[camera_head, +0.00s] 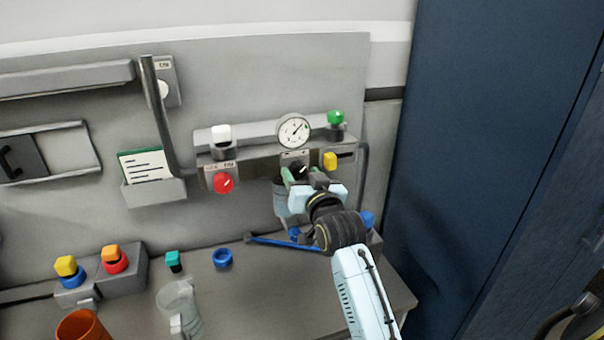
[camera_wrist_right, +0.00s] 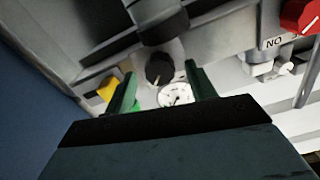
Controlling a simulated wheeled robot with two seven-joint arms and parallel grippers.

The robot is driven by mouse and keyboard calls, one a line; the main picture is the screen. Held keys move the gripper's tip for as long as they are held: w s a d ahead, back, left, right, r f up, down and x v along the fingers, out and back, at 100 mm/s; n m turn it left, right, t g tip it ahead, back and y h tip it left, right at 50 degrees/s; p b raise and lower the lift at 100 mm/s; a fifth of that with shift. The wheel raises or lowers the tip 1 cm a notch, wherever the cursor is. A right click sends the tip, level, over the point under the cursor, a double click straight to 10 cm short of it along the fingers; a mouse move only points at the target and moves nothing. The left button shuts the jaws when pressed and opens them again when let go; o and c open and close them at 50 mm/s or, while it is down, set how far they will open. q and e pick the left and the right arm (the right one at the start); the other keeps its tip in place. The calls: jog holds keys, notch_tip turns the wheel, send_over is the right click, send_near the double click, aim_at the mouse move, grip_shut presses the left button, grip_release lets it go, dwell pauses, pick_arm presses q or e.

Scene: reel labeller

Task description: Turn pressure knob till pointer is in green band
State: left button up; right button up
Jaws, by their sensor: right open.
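The black pressure knob (camera_wrist_right: 159,69) sits on the grey unit just under the gauge. In the head view the knob (camera_head: 299,169) is partly covered by my gripper. The round white gauge (camera_head: 293,131) has a dark pointer that leans to the upper right; its coloured band is too small to make out. The gauge also shows in the right wrist view (camera_wrist_right: 176,94). My right gripper (camera_wrist_right: 160,83) is open, with its green fingers spread on either side of the knob's line, and I cannot tell whether they touch it. My left gripper is out of view.
A blue bar (camera_head: 285,243) and a blue ring (camera_head: 222,257) lie on the bench below. A dark blue panel (camera_head: 480,140) stands at the right.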

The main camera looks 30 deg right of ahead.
jog(key=shift+w+d, duration=0.1)
jog(key=shift+w, duration=0.15)
jog(key=c, duration=1)
jog(key=shift+r+m+p, duration=0.15)
jog(key=shift+m+p, duration=1.05)
jog(key=shift+m, duration=0.3)
jog(key=shift+m+p, duration=1.1)
jog(key=shift+m, duration=0.5)
